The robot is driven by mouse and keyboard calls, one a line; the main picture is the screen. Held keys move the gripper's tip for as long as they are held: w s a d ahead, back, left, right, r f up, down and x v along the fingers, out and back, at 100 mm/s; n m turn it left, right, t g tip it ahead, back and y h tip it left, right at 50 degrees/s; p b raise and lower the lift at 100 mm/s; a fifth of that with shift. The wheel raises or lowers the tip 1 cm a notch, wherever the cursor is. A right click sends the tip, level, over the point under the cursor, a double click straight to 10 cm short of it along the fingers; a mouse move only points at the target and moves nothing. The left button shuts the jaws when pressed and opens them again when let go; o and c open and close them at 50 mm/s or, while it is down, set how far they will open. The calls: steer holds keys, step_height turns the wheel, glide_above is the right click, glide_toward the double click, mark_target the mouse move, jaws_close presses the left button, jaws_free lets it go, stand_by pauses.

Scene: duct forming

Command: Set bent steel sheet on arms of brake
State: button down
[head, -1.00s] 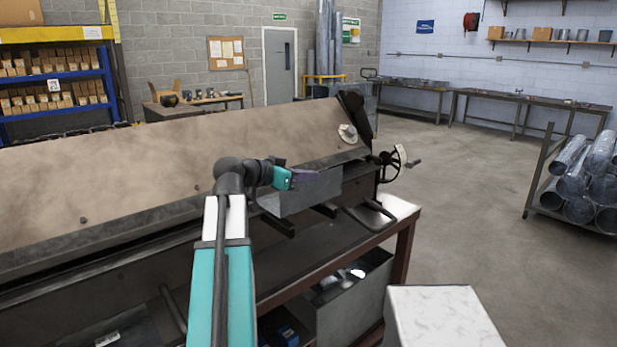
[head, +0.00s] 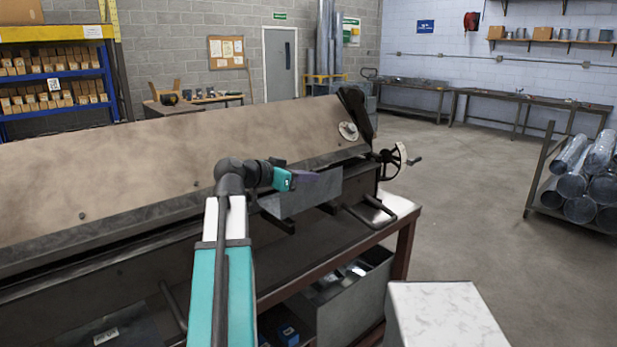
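The bent steel sheet (head: 300,198) is a grey piece at the front of the brake (head: 190,160), near its right end. One flat face of it stands toward me, and its fold is not clear. It appears to rest on or just above the dark brake arms (head: 277,223) that stick out below it. My gripper (head: 306,177) reaches in from the left at the sheet's top edge, its fingers overlapping that edge in the view. The fingers are small and seen side-on, so I cannot tell whether they are open or shut on it.
A handwheel (head: 393,162) stands at the brake's right end, above a red-brown bench frame (head: 403,250). A grey bin (head: 350,300) sits beneath. A white marbled box top (head: 445,315) is in front at the right. A rack of round ducts (head: 580,185) stands at far right. Floor between is clear.

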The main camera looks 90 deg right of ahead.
steer(key=shift+f, duration=0.25)
stand_by(0.3)
steer(key=c, duration=1.9)
jaws_free()
steer(key=shift+c, duration=0.2)
steer(key=b+v, duration=0.2)
steer(key=v, duration=1.2)
steer(key=shift+b, duration=0.4)
steer(key=shift+d, duration=0.1)
